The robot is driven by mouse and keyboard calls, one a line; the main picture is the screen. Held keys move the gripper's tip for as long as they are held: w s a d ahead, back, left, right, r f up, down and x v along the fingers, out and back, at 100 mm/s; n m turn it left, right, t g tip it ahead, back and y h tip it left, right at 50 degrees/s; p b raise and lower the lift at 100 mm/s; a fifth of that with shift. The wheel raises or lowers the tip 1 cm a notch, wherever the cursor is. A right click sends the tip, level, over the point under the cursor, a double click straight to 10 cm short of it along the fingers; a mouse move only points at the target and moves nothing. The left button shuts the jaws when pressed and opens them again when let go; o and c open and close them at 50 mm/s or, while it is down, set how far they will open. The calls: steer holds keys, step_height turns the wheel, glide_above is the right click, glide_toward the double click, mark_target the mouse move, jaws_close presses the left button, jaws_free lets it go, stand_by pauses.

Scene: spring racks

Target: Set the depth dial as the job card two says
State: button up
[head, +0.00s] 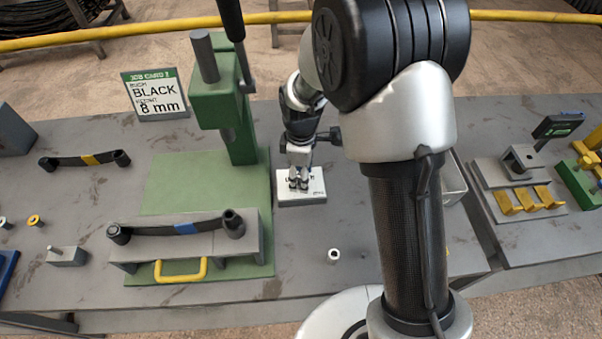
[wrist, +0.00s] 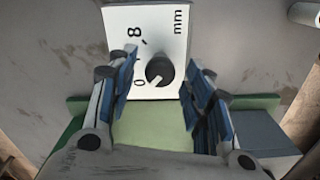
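The depth dial is a dark round knob (wrist: 159,72) on a white plate (wrist: 150,20) marked "mm", with 0 and 8 on its scale. A pale pointer mark on the knob faces roughly towards the 0. In the head view the white plate (head: 312,194) lies on the bench, right of the green press. My gripper (head: 299,186) points down over it. In the wrist view my gripper (wrist: 158,68) is open, its blue-padded fingers apart on either side of the knob and not touching it.
The green press (head: 222,110) stands left of the dial, with a fixture holding a dark link bar (head: 180,229) at its front. A small pale ring (head: 334,255) lies in front of the plate. A fixture with yellow blocks (head: 527,200) and a dark sign (head: 557,125) stand right.

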steer(key=c, duration=1)
steer(key=shift+o, duration=0.2)
steer(key=shift+m, duration=0.3)
steer(key=m+p, duration=0.1)
steer(key=m, duration=0.3)
steer(key=shift+r, duration=0.1)
steer(key=m+p, duration=0.1)
steer(key=m, duration=0.4)
steer(key=shift+m, duration=0.4)
steer(key=m+p, duration=0.1)
steer(key=m, duration=0.8)
steer(key=shift+p, duration=0.35)
steer(key=shift+m, duration=0.4)
